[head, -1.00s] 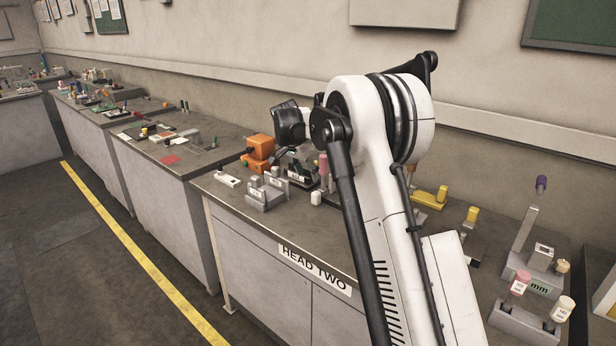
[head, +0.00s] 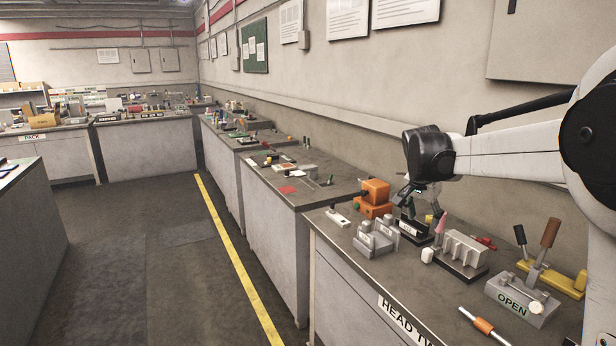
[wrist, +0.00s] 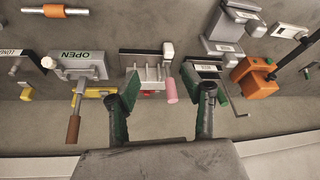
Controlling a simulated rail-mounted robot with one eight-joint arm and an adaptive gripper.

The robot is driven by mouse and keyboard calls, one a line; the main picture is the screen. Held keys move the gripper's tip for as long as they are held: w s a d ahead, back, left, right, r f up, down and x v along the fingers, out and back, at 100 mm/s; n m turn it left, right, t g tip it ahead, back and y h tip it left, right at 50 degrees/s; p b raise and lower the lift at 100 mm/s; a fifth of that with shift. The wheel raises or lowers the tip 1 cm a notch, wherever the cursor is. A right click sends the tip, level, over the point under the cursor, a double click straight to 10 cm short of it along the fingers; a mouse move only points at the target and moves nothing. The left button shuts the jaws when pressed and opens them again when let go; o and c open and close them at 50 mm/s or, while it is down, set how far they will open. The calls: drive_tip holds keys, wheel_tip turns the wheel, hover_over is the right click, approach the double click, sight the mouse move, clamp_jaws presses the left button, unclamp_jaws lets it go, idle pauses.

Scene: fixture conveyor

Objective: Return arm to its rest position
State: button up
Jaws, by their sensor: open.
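My gripper (head: 412,195) hangs from my black wrist over the back of the near bench in the head view. In the wrist view, its two green-padded fingers (wrist: 162,88) stand well apart with nothing held between them. Below it in the wrist view are a grey ribbed fixture with a pink-tipped handle (wrist: 148,75) and a dark-based fixture with a metal rod (wrist: 206,66). My fingers cover parts of these fixtures. My arm reaches in from the right edge of the head view.
An orange box (head: 375,191) stands left of my gripper. A grey OPEN fixture (head: 522,296) with upright handles and an orange-banded rod (head: 484,326) lie to the right. The wall is behind the bench. The floor left of the yellow line (head: 236,262) is clear.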

drive_tip(key=s+a+r+n+t, duration=0.1)
drive_tip(key=s+a+r, duration=0.1)
drive_tip(key=s, duration=0.4)
drive_tip(key=s+a+r+n, duration=0.2)
drive_tip(key=s, duration=0.4)
drive_tip(key=s+a+f+n+t+y, duration=0.1)
drive_tip(key=s+a+f+n, duration=0.1)
drive_tip(key=s, duration=0.7)
drive_tip(key=s+a+f+n+y, duration=0.1)
drive_tip(key=s+a+f+n, duration=0.1)
drive_tip(key=s, duration=0.7)
drive_tip(key=s+a+f+n+t+y, duration=0.1)
drive_tip(key=s+a+f+n, duration=0.1)
drive_tip(key=s, duration=0.6)
drive_tip(key=shift+s+a+f+t, duration=0.35)
drive_tip(key=shift+a+f, duration=0.25)
drive_tip(key=shift+f, duration=0.35)
